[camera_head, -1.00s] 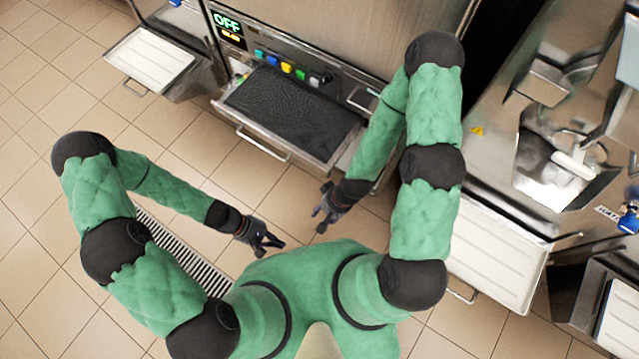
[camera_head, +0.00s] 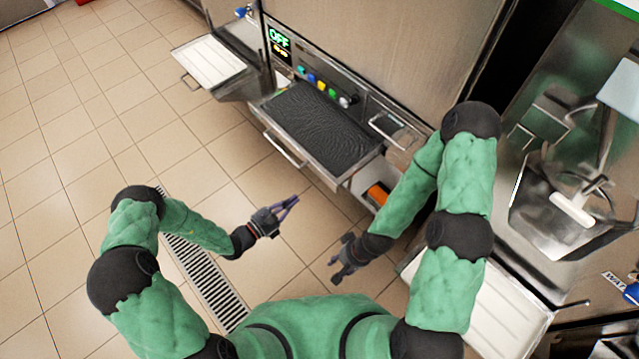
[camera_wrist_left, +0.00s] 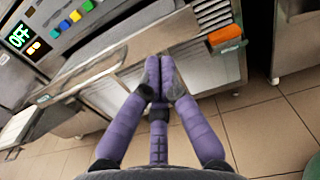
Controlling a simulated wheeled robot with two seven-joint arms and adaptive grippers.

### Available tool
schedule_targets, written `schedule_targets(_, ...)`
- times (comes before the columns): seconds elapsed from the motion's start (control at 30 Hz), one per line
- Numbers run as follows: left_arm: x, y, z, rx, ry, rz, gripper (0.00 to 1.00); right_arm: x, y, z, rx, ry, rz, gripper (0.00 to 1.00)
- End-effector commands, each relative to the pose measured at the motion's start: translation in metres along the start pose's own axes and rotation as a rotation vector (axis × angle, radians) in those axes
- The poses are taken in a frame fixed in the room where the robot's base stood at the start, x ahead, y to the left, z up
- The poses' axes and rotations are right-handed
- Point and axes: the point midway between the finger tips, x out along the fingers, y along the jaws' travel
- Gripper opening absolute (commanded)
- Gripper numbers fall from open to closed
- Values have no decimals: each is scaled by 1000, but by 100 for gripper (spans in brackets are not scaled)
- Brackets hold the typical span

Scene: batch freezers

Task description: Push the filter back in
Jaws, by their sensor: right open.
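An orange part (camera_head: 378,193) shows low on the front of the machine under the OFF panel, partly behind my right forearm. In the left wrist view the orange piece (camera_wrist_left: 224,34) sits at the end of a slatted metal unit (camera_wrist_left: 213,13), which may be the filter; how far it sticks out I cannot tell. My left gripper (camera_head: 290,203) is up in front of the machine, fingertips together and nothing seen between them. In the left wrist view its fingertips (camera_wrist_left: 160,68) point at the machine front, left of the orange piece. My right gripper (camera_head: 342,268) is open and empty, lower down.
A black-topped tray (camera_head: 320,125) with a front handle juts out below the control panel (camera_head: 310,75). White-topped trays stand at left (camera_head: 208,60) and lower right (camera_head: 490,305). A floor grate (camera_head: 205,275) lies at left. Tiled floor between is clear.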

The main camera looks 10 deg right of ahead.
Motion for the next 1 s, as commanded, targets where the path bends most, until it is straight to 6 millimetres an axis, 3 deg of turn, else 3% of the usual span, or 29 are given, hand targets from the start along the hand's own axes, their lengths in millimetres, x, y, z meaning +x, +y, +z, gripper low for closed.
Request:
schedule_targets(0.53, 97, -2, -3, 2, 0, -6, 0, 29, 11, -1, 0, -1, 0, 44)
schedule_targets(0.73, 113, -1, -2, 1, 1, -4, 0, 35, 12, -1, 0, -1, 0, 44)
schedule_targets(1.0, 117, -1, 0, 0, 2, -3, 0, 35, 13, -1, 0, -1, 0, 44)
